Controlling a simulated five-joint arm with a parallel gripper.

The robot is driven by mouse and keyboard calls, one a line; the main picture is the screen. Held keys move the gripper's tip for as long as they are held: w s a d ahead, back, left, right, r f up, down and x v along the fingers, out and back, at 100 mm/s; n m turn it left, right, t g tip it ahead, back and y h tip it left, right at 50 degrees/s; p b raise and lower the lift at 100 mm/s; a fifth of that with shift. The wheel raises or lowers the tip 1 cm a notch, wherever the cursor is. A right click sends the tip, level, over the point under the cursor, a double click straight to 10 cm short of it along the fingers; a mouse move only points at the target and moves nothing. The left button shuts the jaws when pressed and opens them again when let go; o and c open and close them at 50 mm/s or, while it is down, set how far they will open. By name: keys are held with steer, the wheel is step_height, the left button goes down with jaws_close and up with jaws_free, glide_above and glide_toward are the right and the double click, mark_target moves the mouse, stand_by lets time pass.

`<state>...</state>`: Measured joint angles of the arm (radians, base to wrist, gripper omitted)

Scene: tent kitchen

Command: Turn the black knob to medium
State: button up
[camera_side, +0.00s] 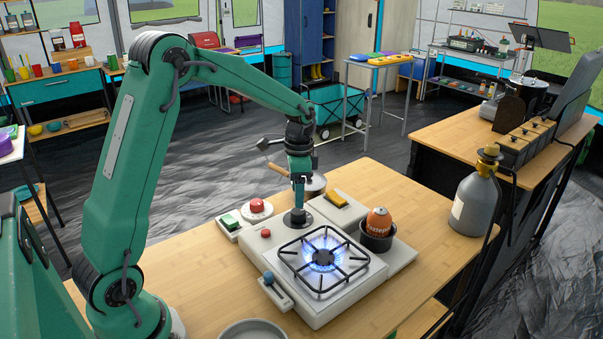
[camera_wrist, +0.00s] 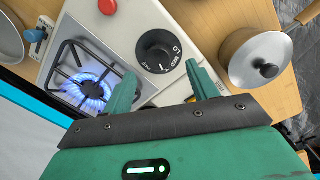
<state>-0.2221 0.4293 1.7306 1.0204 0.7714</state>
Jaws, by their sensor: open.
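The black knob (camera_side: 293,217) is on the back corner of the white stove (camera_side: 315,310), directly below my gripper (camera_side: 298,205). In the wrist view the knob (camera_wrist: 154,47) shows whole, with white markings including "MED" on its lower right side. Its exact setting is too small to tell. My gripper (camera_wrist: 160,72) is open, with one green finger on each side of the knob's lower edge in that view. The fingers look apart from the knob, with nothing between them. The burner (camera_side: 322,258) has a blue flame, also seen in the wrist view (camera_wrist: 88,90).
A lidded pot (camera_wrist: 263,62) stands near the knob. An orange item (camera_side: 378,221) sits in a dark pot at right. A gas cylinder (camera_side: 474,207) stands at the table's right end.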

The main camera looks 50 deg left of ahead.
mark_target(298, 210)
steer(key=shift+s+d+f, duration=0.1)
steer(key=shift+d+f, duration=0.05)
steer(key=shift+f, duration=2.55)
steer(key=c, duration=1)
